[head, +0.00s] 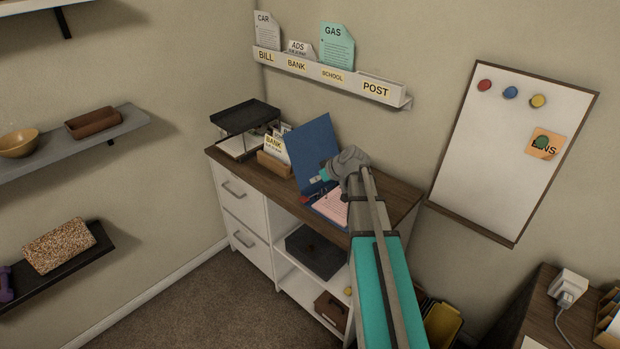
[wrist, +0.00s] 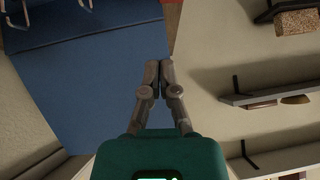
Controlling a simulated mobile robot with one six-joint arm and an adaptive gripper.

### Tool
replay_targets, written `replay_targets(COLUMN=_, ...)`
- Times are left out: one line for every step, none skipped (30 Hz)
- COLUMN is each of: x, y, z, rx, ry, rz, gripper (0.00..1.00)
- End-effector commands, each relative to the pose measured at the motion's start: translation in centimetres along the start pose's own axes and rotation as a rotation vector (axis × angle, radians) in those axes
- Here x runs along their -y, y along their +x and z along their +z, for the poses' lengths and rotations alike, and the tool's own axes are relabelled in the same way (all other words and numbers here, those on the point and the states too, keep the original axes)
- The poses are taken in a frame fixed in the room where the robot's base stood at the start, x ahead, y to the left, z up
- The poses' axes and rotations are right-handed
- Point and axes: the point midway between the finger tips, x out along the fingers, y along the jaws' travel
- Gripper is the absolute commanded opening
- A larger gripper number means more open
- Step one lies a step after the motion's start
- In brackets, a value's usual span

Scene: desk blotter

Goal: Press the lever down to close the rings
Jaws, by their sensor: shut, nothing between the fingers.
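A blue binder (head: 312,145) lies open on the wooden cabinet top, its cover raised and leaning toward the wall. A pink sheet (head: 330,208) lies in its lower half. In the wrist view, the blue inner cover (wrist: 95,75) fills the left side, and parts of the metal rings (wrist: 42,6) show at the top left edge. I cannot tell from this whether the rings are closed. The lever cannot be made out. My gripper (wrist: 159,64) is shut and empty, in front of the cover's edge. In the head view my arm hides part of the binder.
A card box (head: 272,165) and a black tray stand (head: 245,116) stand left of the binder. A wall rack (head: 330,76) with papers hangs above. A whiteboard (head: 510,150) is on the right wall. The cabinet's front edge is partly clear.

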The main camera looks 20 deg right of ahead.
Motion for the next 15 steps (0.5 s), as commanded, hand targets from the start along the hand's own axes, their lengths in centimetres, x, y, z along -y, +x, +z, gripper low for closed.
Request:
replay_targets(x=0.1, y=-1.0, z=-0.2, rx=0.000, ry=0.000, rz=0.000, gripper=0.00)
replay_targets(x=0.1, y=-1.4, z=-0.2, rx=0.000, ry=0.000, rz=0.000, gripper=0.00)
replay_targets(x=0.1, y=-1.9, z=-0.2, rx=0.000, ry=0.000, rz=0.000, gripper=0.00)
replay_targets(x=0.1, y=-2.2, z=-0.3, rx=-0.001, ry=0.000, rz=0.000, gripper=0.00)
replay_targets(x=0.1, y=-2.6, z=-0.3, rx=-0.001, ry=0.000, rz=0.000, gripper=0.00)
replay_targets(x=0.1, y=-3.0, z=-0.3, rx=-0.001, ry=0.001, rz=0.001, gripper=0.00)
replay_targets(x=0.1, y=-3.4, z=-0.3, rx=-0.001, ry=0.001, rz=0.001, gripper=0.00)
replay_targets(x=0.1, y=-3.8, z=-0.3, rx=-0.001, ry=0.001, rz=0.001, gripper=0.00)
replay_targets(x=0.1, y=-4.2, z=-0.3, rx=-0.001, ry=0.001, rz=0.000, gripper=0.00)
replay_targets(x=0.1, y=-4.5, z=-0.3, rx=-0.001, ry=0.000, rz=0.000, gripper=0.00)
replay_targets(x=0.1, y=-4.8, z=-0.2, rx=-0.001, ry=0.000, rz=0.000, gripper=0.00)
replay_targets(x=0.1, y=-5.2, z=-0.2, rx=-0.001, ry=0.000, rz=-0.001, gripper=0.00)
replay_targets(x=0.1, y=-5.4, z=-0.2, rx=-0.001, ry=-0.001, rz=-0.001, gripper=0.00)
replay_targets(x=0.1, y=-5.7, z=-0.2, rx=-0.001, ry=-0.001, rz=-0.001, gripper=0.00)
replay_targets(x=0.1, y=-5.9, z=-0.2, rx=-0.001, ry=-0.001, rz=-0.001, gripper=0.00)
